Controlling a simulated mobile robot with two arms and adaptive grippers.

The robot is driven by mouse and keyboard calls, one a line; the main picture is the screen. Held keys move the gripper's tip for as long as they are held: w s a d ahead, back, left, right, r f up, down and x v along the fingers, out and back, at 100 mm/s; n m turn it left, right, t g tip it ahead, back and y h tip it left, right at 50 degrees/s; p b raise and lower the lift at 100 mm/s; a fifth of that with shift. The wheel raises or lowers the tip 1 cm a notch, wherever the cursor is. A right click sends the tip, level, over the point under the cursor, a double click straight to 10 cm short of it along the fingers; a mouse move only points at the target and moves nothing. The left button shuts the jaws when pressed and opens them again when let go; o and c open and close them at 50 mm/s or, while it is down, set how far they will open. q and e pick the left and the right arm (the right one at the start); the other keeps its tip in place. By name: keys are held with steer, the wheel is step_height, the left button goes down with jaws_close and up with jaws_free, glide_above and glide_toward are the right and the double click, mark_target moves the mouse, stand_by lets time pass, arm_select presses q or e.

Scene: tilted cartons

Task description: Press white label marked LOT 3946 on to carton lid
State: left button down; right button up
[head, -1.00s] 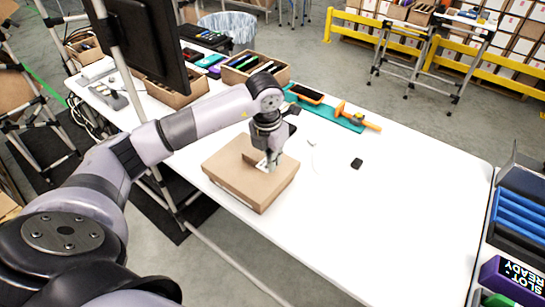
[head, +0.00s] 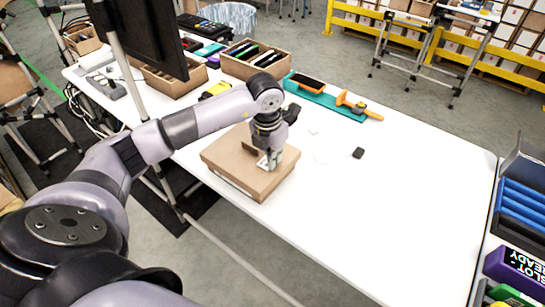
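A brown carton (head: 232,165) sits near the left front edge of the white table, its lid facing up. My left gripper (head: 270,163) points down at the right half of the lid, with its fingertips at or very close to the surface. A small white label (head: 262,164) shows at the fingertips, partly covered by them. Its print is too small to read. I cannot tell whether the fingers are shut on it or whether it lies flat on the lid. My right gripper is not in view.
Open cartons with small items (head: 254,62) stand at the back left, beside a monitor (head: 146,38). The table's right part is clear.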

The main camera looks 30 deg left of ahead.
arm_select(q)
steer(key=shift+f, duration=0.2)
stand_by(0.3)
stand_by(0.3)
steer(key=c, duration=2.3)
jaws_free()
steer(key=o, duration=0.6)
steer(key=r+p, duration=0.1)
steer(key=r, duration=0.5)
steer(key=s+r+p, duration=0.1)
steer(key=r, duration=0.5)
steer(key=r+p, duration=0.1)
steer(key=r, duration=0.5)
steer(key=shift+s+p, duration=0.2)
steer(key=shift+p, duration=0.1)
steer(key=shift+f, duration=0.1)
